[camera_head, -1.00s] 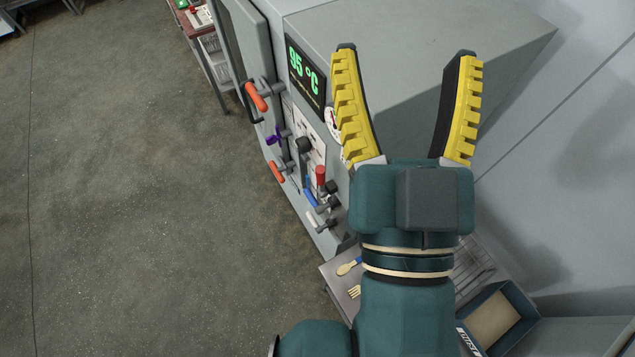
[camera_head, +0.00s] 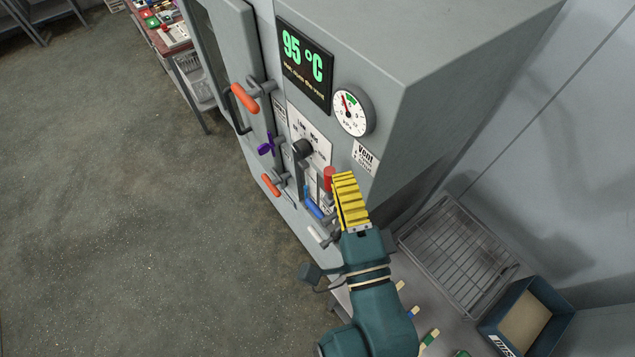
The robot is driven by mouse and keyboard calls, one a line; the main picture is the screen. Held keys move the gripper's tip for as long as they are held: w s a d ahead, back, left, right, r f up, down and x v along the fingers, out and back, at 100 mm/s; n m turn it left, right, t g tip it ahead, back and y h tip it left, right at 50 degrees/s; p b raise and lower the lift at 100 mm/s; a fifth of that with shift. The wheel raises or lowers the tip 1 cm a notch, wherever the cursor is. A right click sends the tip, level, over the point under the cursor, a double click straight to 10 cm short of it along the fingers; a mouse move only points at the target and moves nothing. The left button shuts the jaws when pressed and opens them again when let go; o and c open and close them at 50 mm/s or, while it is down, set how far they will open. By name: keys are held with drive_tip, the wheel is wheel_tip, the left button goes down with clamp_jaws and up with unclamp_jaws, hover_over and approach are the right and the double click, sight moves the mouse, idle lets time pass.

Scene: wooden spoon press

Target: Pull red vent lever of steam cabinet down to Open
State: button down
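The steam cabinet (camera_head: 470,60) is a grey box with a display (camera_head: 305,62) reading 95 °C. A round gauge (camera_head: 353,110) and a "Vent" label (camera_head: 364,157) are on its front. The red vent lever (camera_head: 329,176) has a red cylindrical grip that stands up below and left of that label. My gripper (camera_head: 345,178) is seen edge-on, with one yellow ribbed finger showing just right of the red grip and partly overlapping its surroundings. The other finger is hidden. I cannot tell whether the gripper touches the lever or how far apart its fingers are.
Orange handles (camera_head: 245,97), a purple knob (camera_head: 266,148), a black knob (camera_head: 303,148), a blue handle (camera_head: 315,209) and a white handle (camera_head: 317,234) crowd the front. A wire rack (camera_head: 460,256) and a blue box (camera_head: 528,312) lie right. Floor at left is clear.

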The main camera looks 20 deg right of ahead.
drive_tip(key=m+g+h+b, duration=0.1)
drive_tip(key=g+b, duration=0.1)
approach(330, 187)
drive_tip(key=w+d, duration=0.1)
drive_tip(key=d, duration=0.2)
drive_tip(key=shift+w+r, duration=0.15)
drive_tip(key=shift+r, duration=0.35)
drive_tip(key=w, duration=0.3)
drive_tip(key=w+d+p, duration=0.1)
drive_tip(key=w, duration=0.6)
drive_tip(key=shift+d+r, duration=0.1)
drive_tip(key=shift+d, duration=0.1)
